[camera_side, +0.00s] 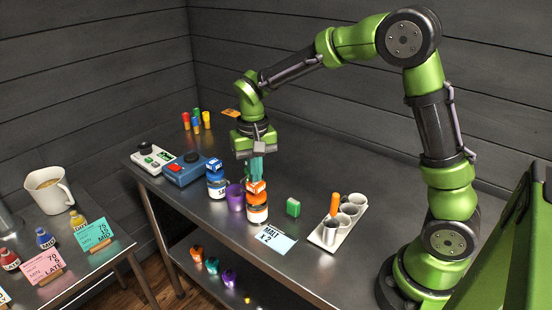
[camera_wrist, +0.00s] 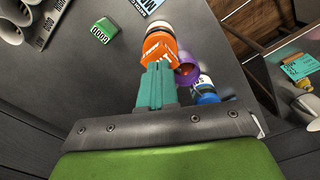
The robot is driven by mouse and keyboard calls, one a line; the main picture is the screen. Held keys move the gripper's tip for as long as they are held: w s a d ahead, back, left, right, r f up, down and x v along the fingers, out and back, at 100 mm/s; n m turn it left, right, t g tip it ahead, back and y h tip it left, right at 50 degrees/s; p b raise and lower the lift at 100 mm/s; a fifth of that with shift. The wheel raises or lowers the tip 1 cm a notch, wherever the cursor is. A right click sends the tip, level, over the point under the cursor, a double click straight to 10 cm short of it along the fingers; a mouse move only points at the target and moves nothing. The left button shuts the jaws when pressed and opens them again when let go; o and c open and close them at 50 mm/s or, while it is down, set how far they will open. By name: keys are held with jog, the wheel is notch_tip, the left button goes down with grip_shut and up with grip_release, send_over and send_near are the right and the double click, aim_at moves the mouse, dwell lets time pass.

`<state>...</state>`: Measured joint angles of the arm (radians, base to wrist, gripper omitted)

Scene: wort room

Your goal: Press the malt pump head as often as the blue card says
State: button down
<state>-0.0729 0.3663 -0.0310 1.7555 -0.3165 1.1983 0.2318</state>
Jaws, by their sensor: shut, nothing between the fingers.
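The malt pump is an orange-and-white bottle (camera_side: 257,214) with an orange head (camera_side: 256,187), standing on the steel table. The card (camera_side: 271,240) in front of it is pale blue and reads "MALT x 2". My gripper (camera_side: 256,177) is shut and empty, its teal fingers pointing down right over the orange head. In the wrist view, the fingertips (camera_wrist: 157,66) are at the near edge of the orange head (camera_wrist: 160,46). I cannot tell whether they touch it. The card shows only partly there (camera_wrist: 146,4).
A purple cup (camera_side: 235,196) and a blue-capped bottle (camera_side: 216,184) stand close left of the pump. A green counter (camera_side: 293,207) sits to its right; its digits look like zeros in the wrist view (camera_wrist: 104,30). A white rack with cups (camera_side: 326,249) stands farther right.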

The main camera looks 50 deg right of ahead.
jog(key=shift+f, duration=1.2)
jog(key=shift+r, duration=1.55)
jog(key=shift+f, duration=1.55)
jog(key=shift+r, duration=1.55)
